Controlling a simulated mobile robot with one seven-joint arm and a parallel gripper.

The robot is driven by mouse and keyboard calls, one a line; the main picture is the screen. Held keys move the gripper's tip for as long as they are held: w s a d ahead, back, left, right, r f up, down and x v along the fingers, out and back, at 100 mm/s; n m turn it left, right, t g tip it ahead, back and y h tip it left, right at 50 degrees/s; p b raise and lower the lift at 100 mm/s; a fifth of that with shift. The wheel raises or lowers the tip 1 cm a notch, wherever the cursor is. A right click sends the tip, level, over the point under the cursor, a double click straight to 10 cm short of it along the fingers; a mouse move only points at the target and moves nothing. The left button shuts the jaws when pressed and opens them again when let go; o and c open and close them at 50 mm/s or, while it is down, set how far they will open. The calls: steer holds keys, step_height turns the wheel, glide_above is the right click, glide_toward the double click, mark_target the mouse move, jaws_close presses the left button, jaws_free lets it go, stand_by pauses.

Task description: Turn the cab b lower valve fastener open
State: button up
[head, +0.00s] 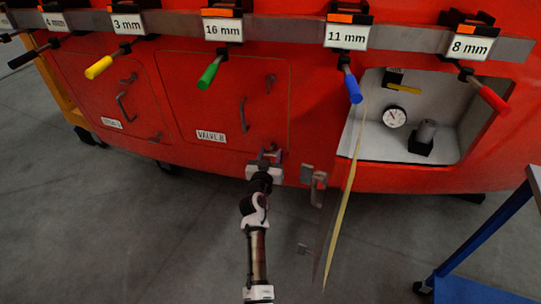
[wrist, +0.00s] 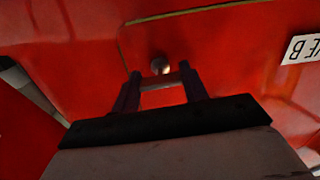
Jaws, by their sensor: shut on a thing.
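The red hatch labelled VALVE B (head: 215,95) is closed in the head view, with a grab handle (head: 243,115) and an upper fastener (head: 270,83). My gripper (head: 266,156) is at the hatch's lower right corner and largely hides the lower fastener there. The wrist view shows this corner upside down, with my gripper (wrist: 160,80) shut on the lower fastener (wrist: 158,82). The fastener's bar spans between the two fingers, and a round metal knob shows just beyond it. I cannot tell how far the fastener is turned.
An open hatch door (head: 342,205) hangs to the right of my arm, beside a white recess with a gauge (head: 394,116). Another closed hatch (head: 108,92) is at left. Colored-handled tools hang on a rail above. A blue-framed cart (head: 490,240) stands at right. The floor at left is clear.

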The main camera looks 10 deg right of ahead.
steer(key=n, duration=0.4)
steer(key=shift+n, duration=0.3)
steer(key=n, duration=0.4)
steer(key=shift+p, duration=0.3)
steer(key=n+p, duration=0.1)
steer(key=n, duration=0.4)
steer(key=shift+r, duration=0.1)
steer(key=shift+n+p, duration=0.65)
steer(key=shift+n, duration=1.15)
steer(key=o, duration=1)
steer(key=b+v, duration=0.2)
steer(key=v, duration=1.2)
